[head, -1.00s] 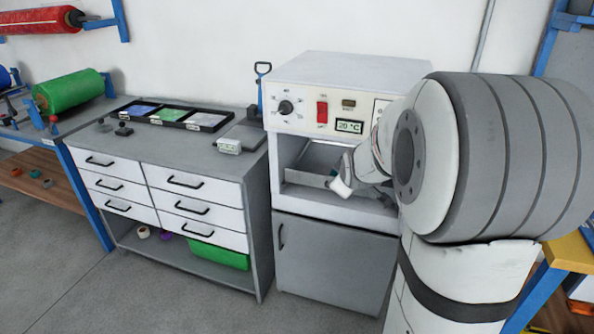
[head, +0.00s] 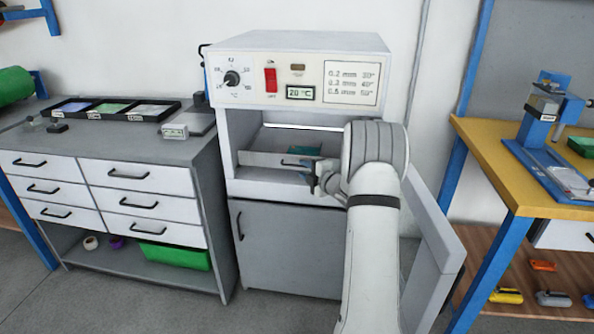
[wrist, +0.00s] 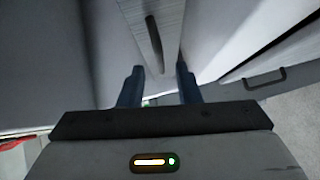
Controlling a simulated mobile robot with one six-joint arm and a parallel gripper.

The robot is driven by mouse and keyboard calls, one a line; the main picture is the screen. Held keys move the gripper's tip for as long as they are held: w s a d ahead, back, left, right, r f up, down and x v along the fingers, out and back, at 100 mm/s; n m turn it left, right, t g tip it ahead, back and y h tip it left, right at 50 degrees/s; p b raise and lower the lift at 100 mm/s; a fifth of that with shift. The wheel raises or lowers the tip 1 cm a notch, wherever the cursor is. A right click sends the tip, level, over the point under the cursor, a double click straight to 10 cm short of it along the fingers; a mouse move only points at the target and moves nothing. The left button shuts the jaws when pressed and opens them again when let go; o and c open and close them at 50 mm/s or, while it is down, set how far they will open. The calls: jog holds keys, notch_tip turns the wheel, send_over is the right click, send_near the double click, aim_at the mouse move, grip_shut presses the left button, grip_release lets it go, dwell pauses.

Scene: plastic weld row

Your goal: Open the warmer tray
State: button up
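The warmer is the white cabinet (head: 300,42) in the middle of the head view, with an open bay under its control panel. A grey tray (head: 262,159) lies in that bay, partly hidden by my arm on the right. My gripper (head: 317,180) is at the right part of the tray front. In the wrist view, my gripper (wrist: 160,70) has its two dark fingers apart. A dark bar handle (wrist: 154,42) on a light grey panel lies ahead of and between the fingertips, with space on both sides. Contact is not visible.
The warmer's panel has a red switch (head: 270,80), a dial (head: 232,78) and a display reading 20 °C (head: 300,92). A grey lower door (head: 285,245) is shut. A drawer bench (head: 110,150) stands left, a yellow-topped table (head: 490,150) right.

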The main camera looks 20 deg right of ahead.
aim_at(298, 166)
jog(key=shift+x, duration=1.8)
grip_shut()
